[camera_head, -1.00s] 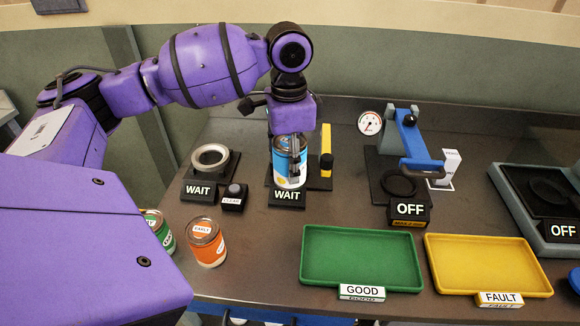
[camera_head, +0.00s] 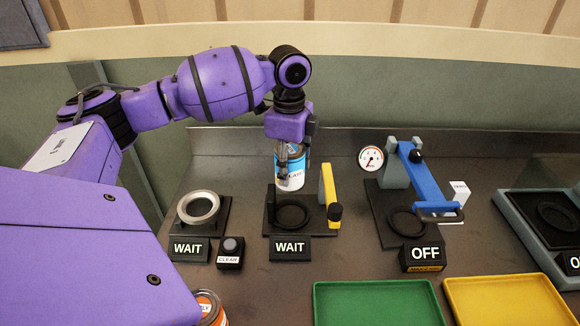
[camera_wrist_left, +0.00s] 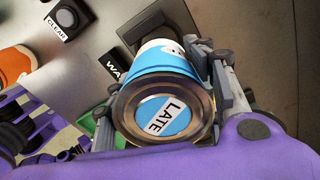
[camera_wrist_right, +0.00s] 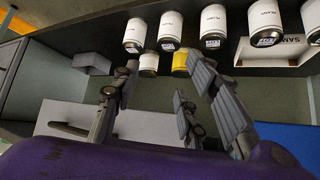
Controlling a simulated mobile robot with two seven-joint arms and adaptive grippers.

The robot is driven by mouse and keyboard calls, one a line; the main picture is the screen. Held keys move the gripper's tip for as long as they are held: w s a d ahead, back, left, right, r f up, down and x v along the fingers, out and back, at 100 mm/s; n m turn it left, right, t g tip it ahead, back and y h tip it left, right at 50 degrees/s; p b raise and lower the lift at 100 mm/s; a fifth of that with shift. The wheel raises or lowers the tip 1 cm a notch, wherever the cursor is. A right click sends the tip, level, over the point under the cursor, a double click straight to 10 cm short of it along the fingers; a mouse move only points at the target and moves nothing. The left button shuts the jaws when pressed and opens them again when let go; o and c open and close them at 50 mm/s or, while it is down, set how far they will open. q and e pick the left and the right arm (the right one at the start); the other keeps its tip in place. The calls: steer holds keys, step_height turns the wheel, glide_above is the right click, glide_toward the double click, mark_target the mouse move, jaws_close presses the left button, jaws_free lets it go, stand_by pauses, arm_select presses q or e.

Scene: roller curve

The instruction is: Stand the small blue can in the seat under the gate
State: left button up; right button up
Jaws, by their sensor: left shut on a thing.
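The small blue can (camera_head: 290,172), blue with a white band and a "LATE" lid label, is held in my left gripper (camera_head: 292,152). The left wrist view shows the can (camera_wrist_left: 165,112) upright between the fingers of the gripper (camera_wrist_left: 168,95). In the head view it appears above and behind the dark round seat (camera_head: 290,213) of the middle "WAIT" station, apart from it. A yellow bar (camera_head: 328,184) stands at that station's right side. My right gripper (camera_wrist_right: 160,95) is open and empty in the right wrist view.
A ring fixture (camera_head: 198,208) with another "WAIT" sign stands at left, beside the "CLEAR" button (camera_head: 231,248). A blue lever station (camera_head: 428,182) with a gauge (camera_head: 370,158) is right. Green (camera_head: 378,286) and yellow (camera_head: 506,280) trays lie in front. Several white cans (camera_wrist_right: 171,30) show in the right wrist view.

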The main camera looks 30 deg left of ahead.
mark_target(290, 187)
arm_select(q)
steer(key=shift+s+d+f, duration=0.1)
steer(key=shift+d+f, duration=0.05)
steer(key=shift+d, duration=0.1)
step_height(290, 187, down, 4)
steer(key=shift+a+f+b, duration=0.1)
steer(key=shift+f+b, duration=0.15)
steer(key=shift+b, duration=0.9)
steer(key=shift+f+b, duration=0.45)
steer(key=shift+f, duration=2.3)
steer(key=shift+f+b, duration=0.3)
steer(key=shift+f, duration=0.1)
arm_select(e)
steer(key=f, duration=0.1)
steer(key=s+d+f, duration=0.2)
steer(key=shift+f, duration=0.25)
steer(key=shift+s+d, duration=0.1)
steer(key=shift+r, duration=0.1)
